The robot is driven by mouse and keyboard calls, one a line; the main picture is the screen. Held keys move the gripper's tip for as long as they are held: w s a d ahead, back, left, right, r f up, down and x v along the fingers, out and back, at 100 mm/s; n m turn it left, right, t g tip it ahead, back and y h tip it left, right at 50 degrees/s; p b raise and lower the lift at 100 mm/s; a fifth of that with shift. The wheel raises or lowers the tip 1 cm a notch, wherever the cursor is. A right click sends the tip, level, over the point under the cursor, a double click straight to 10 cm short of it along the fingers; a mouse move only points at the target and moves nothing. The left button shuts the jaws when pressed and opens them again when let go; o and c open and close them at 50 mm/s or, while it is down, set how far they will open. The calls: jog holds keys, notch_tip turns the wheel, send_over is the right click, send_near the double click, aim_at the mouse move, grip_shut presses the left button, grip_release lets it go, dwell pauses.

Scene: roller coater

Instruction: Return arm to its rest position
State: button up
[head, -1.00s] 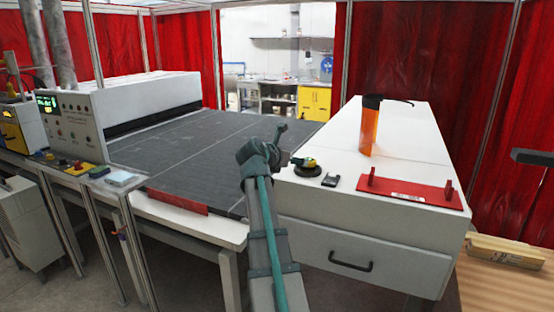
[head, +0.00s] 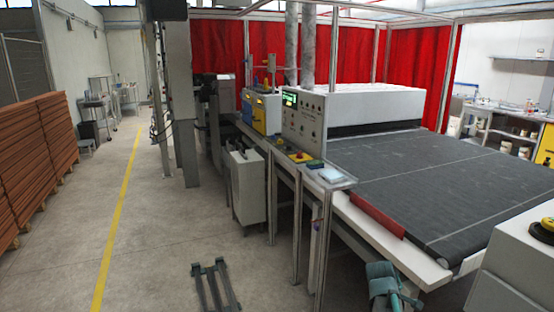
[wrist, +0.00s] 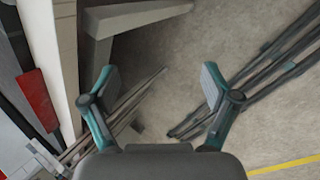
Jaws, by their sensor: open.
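My gripper (wrist: 160,85) shows in the wrist view with its two teal-edged fingers spread apart and nothing between them. It points down toward the grey concrete floor (wrist: 185,50), beside the pale end of the conveyor machine. A teal-grey part of my arm (head: 385,288) shows at the bottom right of the head view, in front of the machine's white front ledge (head: 420,258).
A red strip (head: 375,214) lies along the front of the dark conveyor belt (head: 430,185); it also shows in the wrist view (wrist: 38,100). Dark bars (head: 215,287) are low over the floor. Brown stacked panels (head: 35,150) stand left. The floor between is clear.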

jog(key=s+a+f+m+g+y, duration=0.1)
jog(key=s+a+f+m+y, duration=0.15)
jog(key=s+a+f, duration=0.45)
jog(key=s+a+f+m+g+y, duration=0.15)
jog(key=a+f+m, duration=0.3)
jog(key=a, duration=0.45)
jog(key=s+a+f+m+g+y, duration=0.1)
jog(key=s+a+f+m, duration=0.1)
jog(key=s+a+f, duration=0.45)
jog(key=s+f+g, duration=0.2)
jog(key=s+f, duration=0.4)
jog(key=s, duration=0.3)
jog(key=s+f+g, duration=0.2)
jog(key=s+f, duration=0.4)
jog(key=s, duration=0.3)
jog(key=s+a+f+g, duration=0.1)
jog(key=s+f+g, duration=0.1)
jog(key=s+f, duration=0.4)
jog(key=s, duration=0.3)
jog(key=shift+s+f, duration=0.2)
jog(key=shift+g, duration=0.25)
